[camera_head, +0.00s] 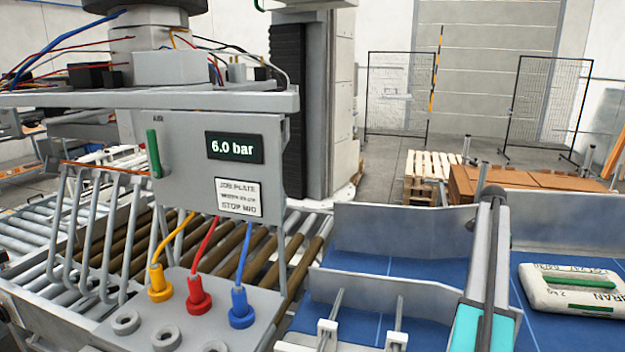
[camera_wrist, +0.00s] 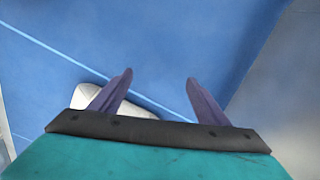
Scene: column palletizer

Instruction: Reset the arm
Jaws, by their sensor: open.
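My gripper (camera_wrist: 159,76) shows in the wrist view as two purple fingers standing apart on a dark bar and a teal body. Nothing is between the fingertips. Below it is a blue surface (camera_wrist: 200,35) with a thin pale line. A white object (camera_wrist: 90,97) lies on that surface at the left, partly hidden behind the left finger and the dark bar; I cannot tell what it is. I cannot make out the gripper's fingers in the head view.
A grey panel (camera_head: 190,185) reads 6.0 bar, with a green lever (camera_head: 153,153). Yellow, red and blue plugs sit below it. A roller conveyor (camera_head: 120,235) is at left. A white bag (camera_head: 575,292) lies on a blue bed at right. Pallets (camera_head: 432,168) and mesh screens stand behind.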

